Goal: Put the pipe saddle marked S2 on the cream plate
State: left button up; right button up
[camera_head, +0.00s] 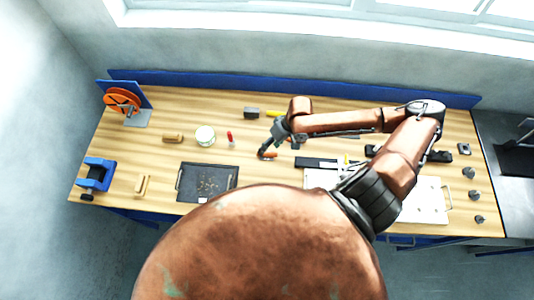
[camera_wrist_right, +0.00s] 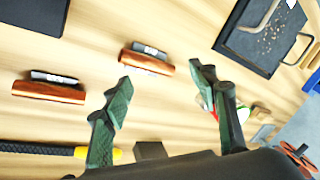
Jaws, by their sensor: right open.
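No piece shows a legible S2 mark. In the right wrist view, two short copper-brown pieces with grey metal along one side lie on the wood: one nearer the middle (camera_wrist_right: 148,62), one at left (camera_wrist_right: 48,91). I cannot tell whether either is the pipe saddle. A pale, cream-white plate (camera_head: 430,202) lies at the right of the bench in the head view, partly hidden by my right arm. My right gripper (camera_head: 266,150) is open and empty above the middle of the bench; its fingers (camera_wrist_right: 163,85) are apart, with the middle brown piece beyond them. My left gripper is not in view.
A dark tray (camera_head: 188,194) with crumbs lies left of centre. A white-green tin (camera_head: 205,136) and a red-handled tool (camera_head: 229,138) stand behind it. A blue vise (camera_head: 97,175) and orange reel (camera_head: 122,100) are at far left. Several small dark parts lie at right.

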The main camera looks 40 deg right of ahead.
aim_at(268, 153)
jog(key=d+n+t+y, duration=0.1)
jog(key=n, duration=0.1)
jog(key=s+d+f+n+t, duration=0.1)
jog(key=n, duration=0.2)
jog(key=s+d+n+y, duration=0.1)
jog(key=n, duration=0.1)
jog(key=shift+s+d+f+n+t+y, duration=0.2)
jog(key=shift+d+n+t+y, duration=0.1)
jog(key=shift+d+n+t, duration=0.1)
jog(key=shift+s+d+r+n+t+b, duration=0.2)
jog(key=shift+d+r+n+t+b, duration=0.15)
jog(key=shift+n, duration=0.55)
jog(key=shift+w+a+f, duration=0.2)
jog(key=shift+w+a, duration=0.05)
jog(key=shift+a, duration=0.15)
jog(key=shift+w+a+f, duration=0.3)
jog(key=shift+f, duration=0.15)
jog(key=shift+s+p+x, duration=0.2)
jog(key=shift+p+x, duration=0.75)
jog(key=shift+x, duration=1.8)
jog(key=shift+a, duration=0.15)
jog(key=shift+c, duration=0.7)
grip_shut()
